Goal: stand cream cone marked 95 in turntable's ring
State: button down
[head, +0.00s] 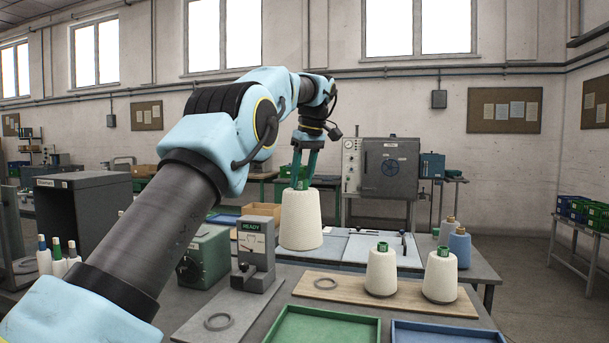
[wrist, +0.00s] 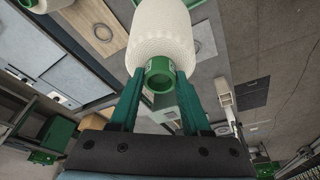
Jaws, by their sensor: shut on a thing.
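A large cream cone (head: 301,222) with a green tube end hangs upright from my gripper (head: 299,180). The two green fingers are shut on the tube end, which shows in the wrist view (wrist: 158,75). No number on the cone is legible. Its base is above or near the pale bench panels; contact cannot be told. Two flat grey rings show: one ring (head: 218,321) on a grey plate at front left, another ring (head: 325,284) on a wooden board. I cannot tell which belongs to the turntable.
Two smaller cream cones, the nearer-left (head: 381,271) and the right (head: 440,275), stand on the wooden board (head: 415,301). A grey gauge stand (head: 256,256) marked READY is left of the held cone. Green (head: 323,312) and blue (head: 440,325) trays lie in front.

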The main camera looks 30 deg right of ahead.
jog(key=s+a+f+m, duration=0.1)
jog(key=s+a+f, duration=0.1)
jog(key=a+f, duration=1.1)
jog(key=s+a+f, duration=0.3)
jog(key=a+f, duration=1.1)
jog(key=a, duration=0.4)
jog(key=s+a+f+m, duration=0.1)
jog(key=s+a+f, duration=0.2)
jog(key=a+f, duration=1.1)
jog(key=shift+a+f+m+h, duration=0.3)
jog(key=shift+a+h, duration=0.1)
jog(key=shift+a, duration=0.55)
jog(key=shift+r, duration=0.1)
